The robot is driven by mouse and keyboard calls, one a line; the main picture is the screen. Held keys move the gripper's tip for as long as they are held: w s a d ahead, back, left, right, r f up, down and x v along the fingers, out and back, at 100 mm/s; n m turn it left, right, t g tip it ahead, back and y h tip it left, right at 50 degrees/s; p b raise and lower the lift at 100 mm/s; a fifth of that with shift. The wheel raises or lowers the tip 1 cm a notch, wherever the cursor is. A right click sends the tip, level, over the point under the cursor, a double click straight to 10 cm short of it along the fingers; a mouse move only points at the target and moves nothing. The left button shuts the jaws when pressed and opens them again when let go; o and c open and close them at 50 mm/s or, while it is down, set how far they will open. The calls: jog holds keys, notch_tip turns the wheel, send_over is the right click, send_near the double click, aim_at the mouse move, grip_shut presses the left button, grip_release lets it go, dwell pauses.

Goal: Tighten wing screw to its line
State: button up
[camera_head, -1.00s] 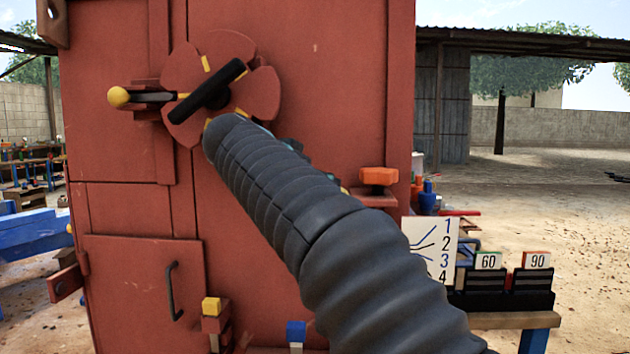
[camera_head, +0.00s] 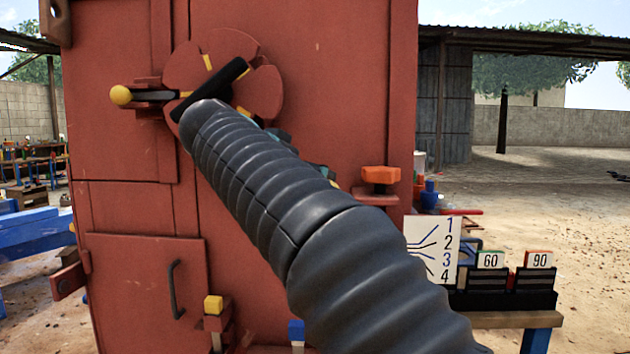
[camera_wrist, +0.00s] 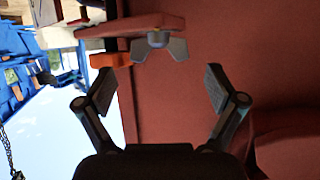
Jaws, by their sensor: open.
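The wing screw (camera_wrist: 158,45) is a small grey two-winged piece in the wrist view, against a red bracket (camera_wrist: 130,25) with an orange block (camera_wrist: 110,60) beside it. My gripper (camera_wrist: 160,88) is open and empty. Its two fingers are spread wide, and the screw lies ahead of the fingertips, roughly centred between them and apart from both. In the head view my arm hides the gripper, and the screw cannot be made out. I cannot make out the line in either view.
The red crusher housing (camera_head: 330,80) fills the head view's middle. An orange knob (camera_head: 380,175) sits right of my arm. A bench with number cards (camera_head: 490,260) stands lower right.

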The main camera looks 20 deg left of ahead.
jog(key=v, duration=0.8)
jog(key=shift+n, duration=0.3)
jog(key=a+f+n+g+y, duration=0.25)
jog(key=a+f+n, duration=0.45)
jog(key=f, duration=0.4)
jog(key=s+d+f+n+g+y, duration=0.1)
jog(key=d+f+n+g+y, duration=0.1)
jog(key=d+f+n, duration=0.5)
jog(key=s+d+f+m+g, duration=0.2)
jog(key=s+d+f, duration=0.2)
jog(key=d+f, duration=0.55)
jog(key=s+d+f+m+g, duration=0.2)
jog(key=s+d+f, duration=0.3)
jog(key=d, duration=0.8)
jog(key=s+d+f+m, duration=0.2)
jog(key=s+d+m, duration=0.1)
jog(key=d, duration=0.5)
jog(key=s+d+f+m+t, duration=0.1)
jog(key=s+d+f+m, duration=0.2)
jog(key=s+d, duration=0.3)
jog(key=d+m, duration=0.1)
jog(key=d, duration=0.2)
jog(key=shift+s+d, duration=0.2)
